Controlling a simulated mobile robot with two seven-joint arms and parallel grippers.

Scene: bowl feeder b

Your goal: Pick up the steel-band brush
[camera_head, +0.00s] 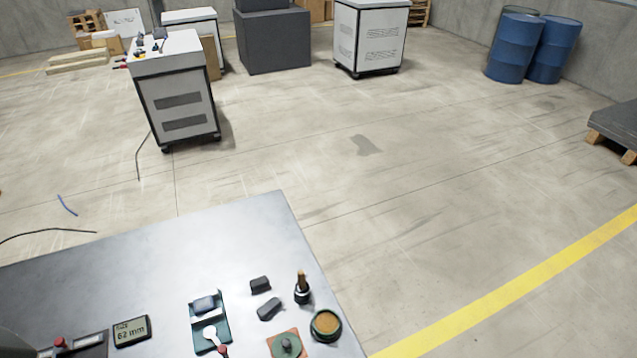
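A small upright brush-like piece (302,287) stands near the right edge of the grey metal table (150,265). It has a brown upper part and a dark, wider lower part with a pale band. It is too small to tell whether the band is steel, or whether the dark part is a holder. It stands just behind a round dark green tin (338,334) with brown contents. Neither of my grippers is in view.
Two dark blocks (260,285) lie left of the brush-like piece. A green fixture (225,330), a display reading 62 mm (132,330) and an orange-brown square with a dark knob (288,344) sit nearby. The table's back left is bare. Cabinets (176,95) and blue barrels (515,45) stand beyond.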

